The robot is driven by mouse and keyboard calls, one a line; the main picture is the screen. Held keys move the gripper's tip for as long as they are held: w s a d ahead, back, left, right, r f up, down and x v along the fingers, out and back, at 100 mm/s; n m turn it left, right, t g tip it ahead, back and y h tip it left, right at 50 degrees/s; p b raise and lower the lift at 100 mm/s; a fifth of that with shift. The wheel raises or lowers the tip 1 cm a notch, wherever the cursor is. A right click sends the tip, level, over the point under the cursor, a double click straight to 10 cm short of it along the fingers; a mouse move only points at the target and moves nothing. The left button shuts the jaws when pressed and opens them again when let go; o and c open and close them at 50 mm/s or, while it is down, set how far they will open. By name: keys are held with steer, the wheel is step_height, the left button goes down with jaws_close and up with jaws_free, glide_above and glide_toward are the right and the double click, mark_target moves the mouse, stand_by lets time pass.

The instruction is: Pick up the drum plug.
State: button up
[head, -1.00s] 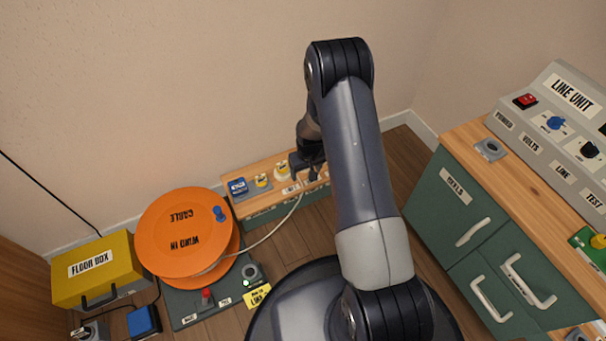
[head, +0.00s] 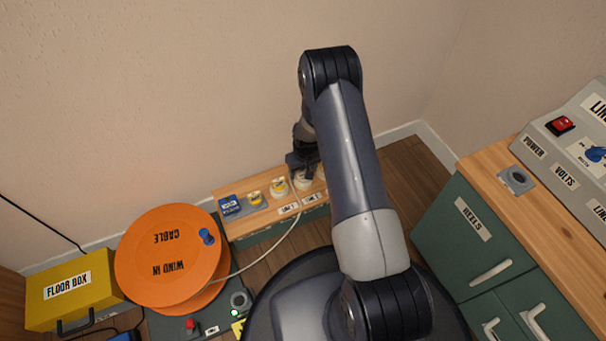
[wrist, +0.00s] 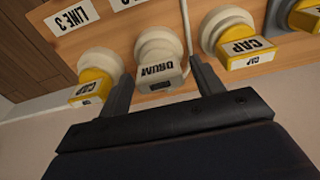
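The drum plug (wrist: 158,72) is a grey block marked DRUM, seated in a round white socket on the wooden board in the wrist view. A pale cable runs down beside it on the right. My gripper (wrist: 161,75) is open, with one finger on each side of the plug; gaps show between fingers and plug. In the head view my gripper (head: 303,163) is over the right part of the low wooden bench (head: 240,228), and my arm hides the plug there.
Yellow CAP plugs sit close on both sides: one (wrist: 92,85) left, another (wrist: 245,52) right. In the head view, the orange cable drum (head: 150,262) and yellow floor box (head: 70,290) stand left. A green cabinet (head: 440,215) stands right.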

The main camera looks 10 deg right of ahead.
steer(key=c, duration=1)
